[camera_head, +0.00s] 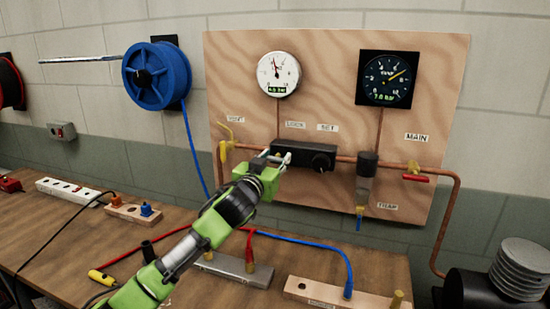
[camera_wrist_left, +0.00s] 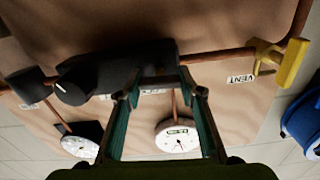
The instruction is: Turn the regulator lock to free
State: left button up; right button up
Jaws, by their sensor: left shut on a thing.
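The black regulator (camera_head: 318,150) is mounted on the copper pipe in the middle of the wooden panel, with a round knob (camera_head: 322,162) on its right part. Small labels sit above it, one apparently reading LOCK (camera_head: 293,125) and one SET (camera_head: 327,127). My left gripper (camera_head: 276,158) reaches the left end of the regulator and is shut on the lock there, which its fingers mostly hide. In the left wrist view, inverted, the fingertips (camera_wrist_left: 158,82) meet the dark regulator body (camera_wrist_left: 115,68), with the knob (camera_wrist_left: 72,88) to their left. The lock's angle cannot be told. My right gripper is not in view.
A white gauge (camera_head: 279,74) and a black digital gauge (camera_head: 387,78) hang above. A yellow vent valve (camera_head: 223,150) is left of the gripper; a red main valve handle (camera_head: 415,178) is at right. Hoses, blocks and a power strip (camera_head: 75,190) lie on the bench below.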

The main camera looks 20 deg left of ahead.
pick_arm(q)
jog(key=m+p, duration=0.2)
jog(key=m, duration=0.2)
jog(key=shift+r, duration=0.15)
jog(key=m+p, duration=0.3)
jog(key=m, duration=0.1)
jog(key=shift+d+m, duration=0.1)
jog(key=shift+m, duration=0.2)
jog(key=m+p, duration=0.2)
jog(key=m, duration=0.2)
jog(key=shift+f+m+p, duration=0.15)
jog(key=shift+m+p, duration=0.45)
jog(key=shift+m, duration=0.45)
jog(key=shift+f+m+p, duration=0.1)
jog(key=shift+m+p, duration=0.45)
jog(key=shift+m, duration=0.5)
jog(key=o, duration=1.1)
jog(key=shift+f, duration=0.1)
